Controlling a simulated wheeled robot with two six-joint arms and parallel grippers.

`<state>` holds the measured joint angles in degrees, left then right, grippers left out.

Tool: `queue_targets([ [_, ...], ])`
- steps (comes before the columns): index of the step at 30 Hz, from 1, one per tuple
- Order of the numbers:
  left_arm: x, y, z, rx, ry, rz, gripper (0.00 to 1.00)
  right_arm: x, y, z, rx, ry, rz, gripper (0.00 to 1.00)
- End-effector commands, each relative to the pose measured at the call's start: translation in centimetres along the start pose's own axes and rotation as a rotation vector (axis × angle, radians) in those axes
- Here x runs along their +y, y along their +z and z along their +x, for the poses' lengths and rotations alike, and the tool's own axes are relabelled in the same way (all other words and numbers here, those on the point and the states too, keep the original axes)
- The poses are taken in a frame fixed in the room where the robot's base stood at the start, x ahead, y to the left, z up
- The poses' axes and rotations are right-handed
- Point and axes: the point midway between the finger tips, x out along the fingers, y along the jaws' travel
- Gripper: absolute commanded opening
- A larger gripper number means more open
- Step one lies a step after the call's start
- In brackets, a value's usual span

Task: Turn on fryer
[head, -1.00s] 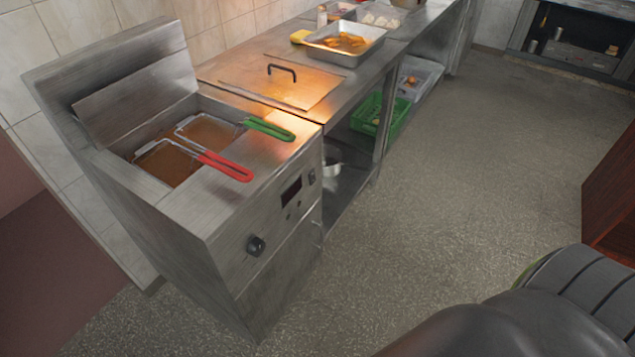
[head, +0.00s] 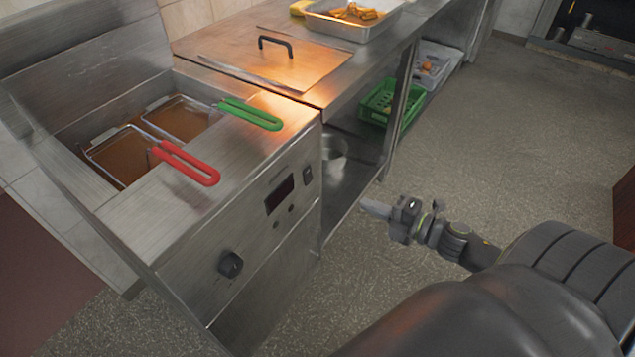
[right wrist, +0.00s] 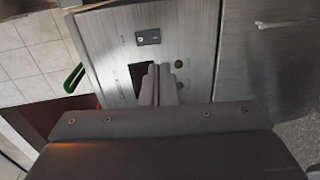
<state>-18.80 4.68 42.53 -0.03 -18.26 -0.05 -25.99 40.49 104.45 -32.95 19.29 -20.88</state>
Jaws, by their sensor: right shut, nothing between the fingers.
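The steel fryer (head: 190,235) stands at the left of the head view, with a red-handled basket (head: 185,163) and a green-handled basket (head: 250,114) in its oil wells. Its front panel carries a round black knob (head: 230,264), a dark display (head: 280,195), small buttons and a black rocker switch (head: 307,174). The switch also shows in the right wrist view (right wrist: 148,37). My right gripper (head: 366,207) is shut and empty, to the right of the panel and apart from it. In the right wrist view its fingers (right wrist: 158,72) overlap the display. My left gripper is out of view.
A steel counter (head: 340,85) adjoins the fryer, with a black-handled lid (head: 275,62) and a tray of food (head: 318,26) on top. A green crate (head: 378,102) and a metal pot (head: 330,155) sit below. The floor (head: 480,150) at right is clear.

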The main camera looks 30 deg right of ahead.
Motion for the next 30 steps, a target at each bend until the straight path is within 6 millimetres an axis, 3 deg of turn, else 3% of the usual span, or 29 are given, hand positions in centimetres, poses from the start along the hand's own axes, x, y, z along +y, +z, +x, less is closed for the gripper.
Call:
queue_targets([
  [17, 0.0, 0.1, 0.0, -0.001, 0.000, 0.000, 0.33, 0.5, -0.4, 0.6, 0.018, 0.009, -0.020, 0.00],
  [23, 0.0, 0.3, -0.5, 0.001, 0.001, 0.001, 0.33, 0.7, -0.4, 2.3, 0.018, 0.011, -0.020, 0.00],
  [30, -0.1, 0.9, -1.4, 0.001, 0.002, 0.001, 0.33, 0.8, -0.5, 5.7, 0.017, 0.011, -0.018, 0.00],
])
